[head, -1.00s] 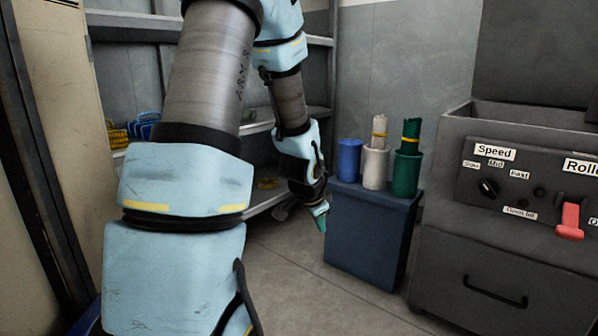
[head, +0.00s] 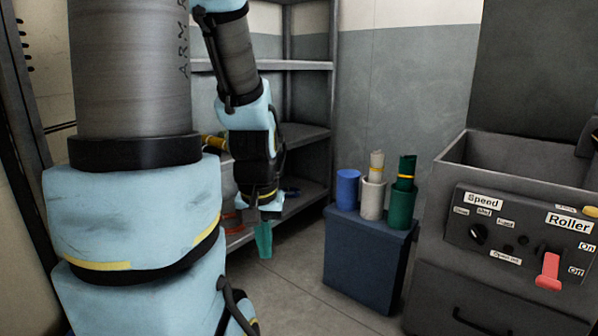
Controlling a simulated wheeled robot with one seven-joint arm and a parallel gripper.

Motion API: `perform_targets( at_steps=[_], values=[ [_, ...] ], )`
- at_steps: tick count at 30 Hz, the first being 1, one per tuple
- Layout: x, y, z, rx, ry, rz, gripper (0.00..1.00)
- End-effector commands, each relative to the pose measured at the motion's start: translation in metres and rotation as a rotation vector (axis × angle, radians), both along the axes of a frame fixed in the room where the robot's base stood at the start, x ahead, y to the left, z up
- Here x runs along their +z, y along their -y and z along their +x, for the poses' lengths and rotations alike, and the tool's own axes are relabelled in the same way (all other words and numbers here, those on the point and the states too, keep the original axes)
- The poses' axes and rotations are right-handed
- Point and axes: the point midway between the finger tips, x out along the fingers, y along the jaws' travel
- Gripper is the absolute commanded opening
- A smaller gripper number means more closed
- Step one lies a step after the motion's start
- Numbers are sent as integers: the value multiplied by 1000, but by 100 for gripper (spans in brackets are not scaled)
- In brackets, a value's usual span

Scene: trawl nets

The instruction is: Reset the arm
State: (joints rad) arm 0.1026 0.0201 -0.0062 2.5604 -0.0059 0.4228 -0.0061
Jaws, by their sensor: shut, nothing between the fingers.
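My arm fills the left of the head view, with light blue joints and grey links. My gripper (head: 264,240) hangs at the end of it, pointing down, with teal fingers that are shut and empty. It is in front of the grey shelf unit and to the left of the dark blue box, apart from the box.
A dark blue box (head: 368,262) carries a blue cup (head: 347,189), a white holder (head: 372,200) and a green holder (head: 402,208), the last two with rolls in them. A grey roller machine (head: 520,215) stands right. The shelf unit (head: 305,135) stands behind my arm. Some floor (head: 295,290) is clear.

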Motion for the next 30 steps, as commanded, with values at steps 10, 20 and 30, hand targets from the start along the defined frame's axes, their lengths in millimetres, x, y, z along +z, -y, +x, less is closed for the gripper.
perform_targets(
  at_steps=[10,20,30],
  values=[
    [130,0,0,-2,1,0,0],
    [229,0,0,-2,1,0,0],
    [267,0,0,-2,1,0,0]
  ],
)
